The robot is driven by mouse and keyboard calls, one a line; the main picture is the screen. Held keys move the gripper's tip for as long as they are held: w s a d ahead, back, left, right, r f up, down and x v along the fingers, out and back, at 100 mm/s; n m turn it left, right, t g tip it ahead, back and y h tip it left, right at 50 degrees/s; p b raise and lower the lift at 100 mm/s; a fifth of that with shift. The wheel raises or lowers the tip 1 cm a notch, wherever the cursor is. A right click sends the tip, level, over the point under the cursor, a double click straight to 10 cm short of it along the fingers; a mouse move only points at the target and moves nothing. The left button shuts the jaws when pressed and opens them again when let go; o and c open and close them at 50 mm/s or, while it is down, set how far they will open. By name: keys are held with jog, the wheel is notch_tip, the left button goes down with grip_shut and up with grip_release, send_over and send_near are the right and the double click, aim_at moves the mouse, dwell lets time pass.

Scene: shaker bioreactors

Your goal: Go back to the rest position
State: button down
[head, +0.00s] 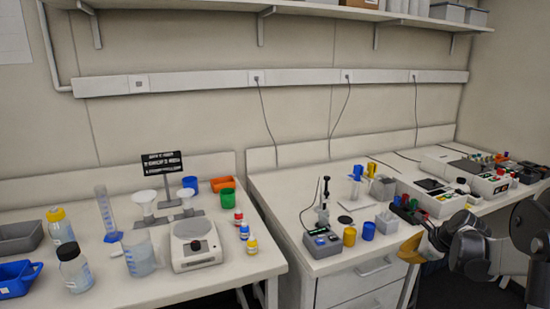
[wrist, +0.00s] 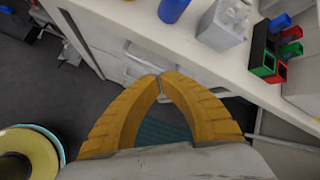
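My gripper (wrist: 160,84) shows in the wrist view as two yellow-orange fingers that curve in and meet at their tips. Nothing is held between them. Below and beyond it are the bench's drawer front and the dark floor. In the head view my gripper (head: 408,248) is at the lower right, just in front of the right bench's front edge. My grey arm reaches in from the right edge of the picture.
The right bench (head: 285,190) carries a small grey device (head: 322,241), a blue cup (head: 369,231), a grey box (head: 387,222) and a coloured tube rack (head: 410,210) close to my gripper. Open floor (wrist: 50,95) lies left of my gripper.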

jog(key=s+a+r+n+h, duration=0.1)
jog(key=s+a+r+n, duration=1.1)
jog(key=s+a, duration=0.35)
jog(key=s+a+f+n, duration=0.1)
jog(key=s+a+n, duration=0.2)
jog(key=s+n, duration=0.3)
jog(key=s+a+f+n+h, duration=0.1)
jog(key=s+a+n, duration=0.2)
jog(key=s+n, duration=0.3)
jog(key=s, duration=0.5)
jog(key=shift+a+n+h, duration=0.3)
jog(key=shift+a, duration=0.1)
